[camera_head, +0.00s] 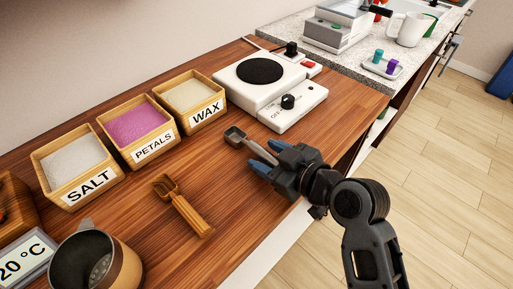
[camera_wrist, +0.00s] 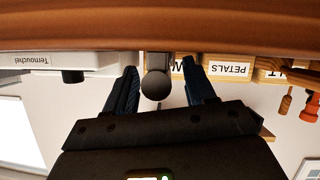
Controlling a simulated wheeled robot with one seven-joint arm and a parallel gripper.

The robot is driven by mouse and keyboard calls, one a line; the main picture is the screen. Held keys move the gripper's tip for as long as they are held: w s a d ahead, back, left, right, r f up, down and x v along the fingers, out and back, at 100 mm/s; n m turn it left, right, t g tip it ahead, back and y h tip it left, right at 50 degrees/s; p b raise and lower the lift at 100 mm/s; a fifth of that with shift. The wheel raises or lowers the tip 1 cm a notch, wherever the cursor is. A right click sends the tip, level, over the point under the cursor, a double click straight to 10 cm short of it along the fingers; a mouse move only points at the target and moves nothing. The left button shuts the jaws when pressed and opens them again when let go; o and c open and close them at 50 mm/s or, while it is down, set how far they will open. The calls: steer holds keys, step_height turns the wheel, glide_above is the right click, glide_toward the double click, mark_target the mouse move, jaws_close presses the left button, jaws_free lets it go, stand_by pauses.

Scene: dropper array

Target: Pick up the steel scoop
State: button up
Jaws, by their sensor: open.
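The steel scoop (camera_head: 235,134) lies on the wooden counter in front of the wax box, a small grey bowl with its handle running toward my gripper (camera_head: 261,154). My gripper is open, its two blue fingers low over the counter on either side of the handle. In the wrist view a dark, round-ended piece, apparently the scoop's handle (camera_wrist: 156,83), sits between the spread fingers of my gripper (camera_wrist: 159,68). I cannot tell whether either finger touches it. The far part of the handle is hidden by the gripper in the head view.
A wooden scoop (camera_head: 184,205) lies to the left. Boxes of salt (camera_head: 88,188), petals (camera_head: 153,149) and wax (camera_head: 206,113) stand behind. A white hotplate (camera_head: 284,84) stands beyond the scoop. A metal-and-wood cup (camera_head: 125,262) is at front left. The counter's front edge is close by my gripper.

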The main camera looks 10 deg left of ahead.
jaws_close()
stand_by(0.4)
